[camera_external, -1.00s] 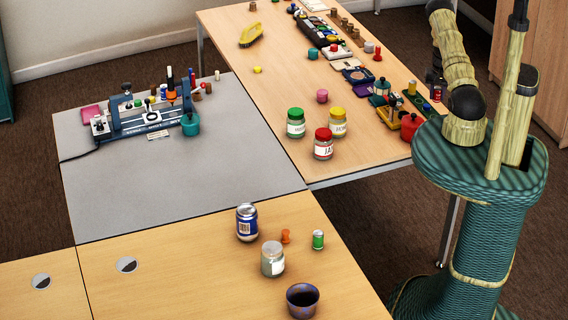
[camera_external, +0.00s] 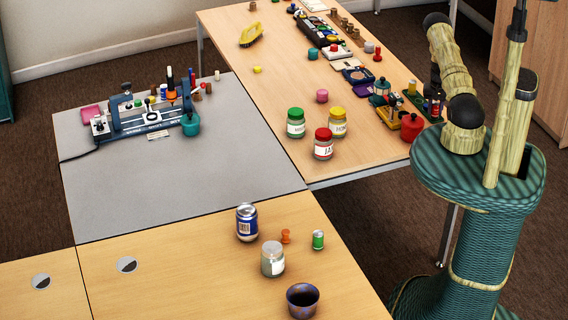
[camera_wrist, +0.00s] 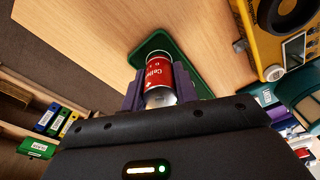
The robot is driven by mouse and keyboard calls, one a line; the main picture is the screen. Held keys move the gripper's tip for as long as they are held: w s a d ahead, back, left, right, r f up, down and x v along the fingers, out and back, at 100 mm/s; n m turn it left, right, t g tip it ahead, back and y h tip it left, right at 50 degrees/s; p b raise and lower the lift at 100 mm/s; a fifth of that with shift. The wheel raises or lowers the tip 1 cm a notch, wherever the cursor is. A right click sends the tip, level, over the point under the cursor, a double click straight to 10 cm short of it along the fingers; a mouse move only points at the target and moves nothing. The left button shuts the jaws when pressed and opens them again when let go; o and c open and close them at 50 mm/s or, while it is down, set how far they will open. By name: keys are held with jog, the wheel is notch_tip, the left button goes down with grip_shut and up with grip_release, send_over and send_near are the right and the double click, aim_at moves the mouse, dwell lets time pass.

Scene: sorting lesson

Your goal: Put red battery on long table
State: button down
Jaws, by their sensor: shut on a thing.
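My gripper (camera_wrist: 160,95) is shut around a red battery (camera_wrist: 158,72) with white lettering and a silver end. The battery also shows as a small red and dark shape (camera_external: 434,107) in the external view, below my dark gripper (camera_external: 433,92). Behind the battery in the wrist view is a green tray (camera_wrist: 150,43) on the wooden long table (camera_wrist: 205,25). The long table (camera_external: 285,85) runs from the back to the middle of the external view. I cannot tell whether the battery touches the tray.
A red pot (camera_external: 412,127) and a yellow device (camera_wrist: 258,40) stand close to my gripper. Jars stand near the front of the long table, including a red-lidded one (camera_external: 323,145). The long table's left middle has bare room. A grey table (camera_external: 190,190) adjoins it.

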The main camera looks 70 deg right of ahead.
aim_at(429, 108)
jog(key=shift+f+b, duration=0.35)
dwell(0.4)
jog(key=c, duration=1)
grip_release()
notch_tip(429, 108, up, 17)
jog(key=a+b, duration=0.1)
jog(key=b, duration=0.1)
jog(key=shift+s+a+r+b, duration=0.2)
jog(key=shift+b, duration=0.15)
